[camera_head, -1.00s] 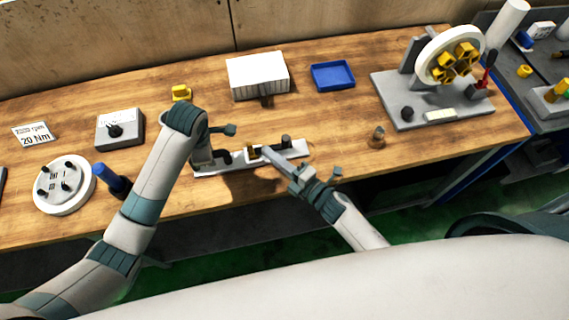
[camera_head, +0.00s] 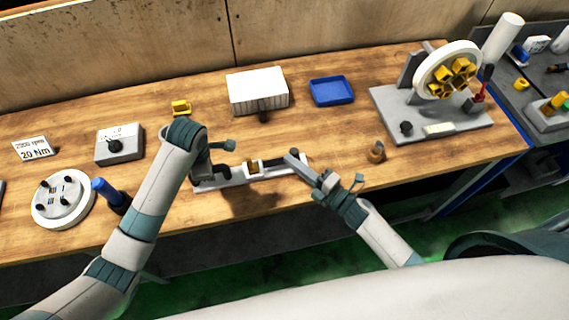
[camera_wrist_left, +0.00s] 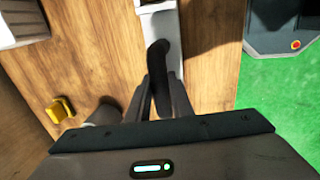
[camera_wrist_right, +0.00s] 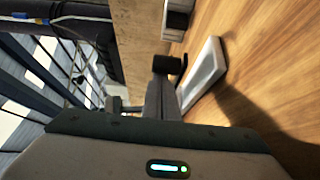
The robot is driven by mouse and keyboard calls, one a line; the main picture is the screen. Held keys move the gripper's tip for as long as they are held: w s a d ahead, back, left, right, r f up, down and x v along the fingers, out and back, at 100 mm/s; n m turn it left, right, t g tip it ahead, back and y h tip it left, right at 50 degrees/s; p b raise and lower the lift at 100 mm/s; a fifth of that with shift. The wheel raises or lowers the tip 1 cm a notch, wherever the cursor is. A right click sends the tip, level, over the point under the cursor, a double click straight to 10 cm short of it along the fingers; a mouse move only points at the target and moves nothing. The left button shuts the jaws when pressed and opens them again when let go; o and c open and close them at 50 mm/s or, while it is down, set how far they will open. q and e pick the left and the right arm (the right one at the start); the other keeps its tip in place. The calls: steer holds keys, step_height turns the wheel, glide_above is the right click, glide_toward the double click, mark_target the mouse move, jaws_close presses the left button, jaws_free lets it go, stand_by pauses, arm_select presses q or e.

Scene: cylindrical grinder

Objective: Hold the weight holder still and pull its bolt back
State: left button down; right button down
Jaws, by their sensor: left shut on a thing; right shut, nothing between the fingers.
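My left gripper (camera_wrist_left: 157,90) is shut on the black curved handle (camera_wrist_left: 158,62) at the holder's left end; in the head view my left wrist partly hides this grip. My right gripper (camera_head: 291,158) is shut and empty at the holder's right part. Its fingertips are close beside the black bolt knob (camera_wrist_right: 168,64), near the holder's right end (camera_wrist_right: 207,75). I cannot tell whether they touch it.
A small brown knobbed part (camera_head: 376,151) stands right of the holder. A white box (camera_head: 257,90) and a blue tray (camera_head: 332,91) lie behind. A grey fixture with a wheel (camera_head: 445,125) stands at right. A dial box (camera_head: 119,145) and round plate (camera_head: 50,212) are at left.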

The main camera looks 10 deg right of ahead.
steer(key=shift+w+d, duration=0.1)
steer(key=shift+d, duration=1.2)
steer(key=shift+a, duration=0.15)
steer(key=a, duration=0.1)
steer(key=s+a, duration=0.1)
steer(key=a, duration=0.1)
steer(key=shift+a, duration=0.2)
steer(key=shift+s+f, duration=0.1)
steer(key=shift+s, duration=0.45)
steer(key=v, duration=0.8)
steer(key=shift+s+d, duration=0.3)
arm_select(q)
steer(key=c, duration=1.5)
jaws_free()
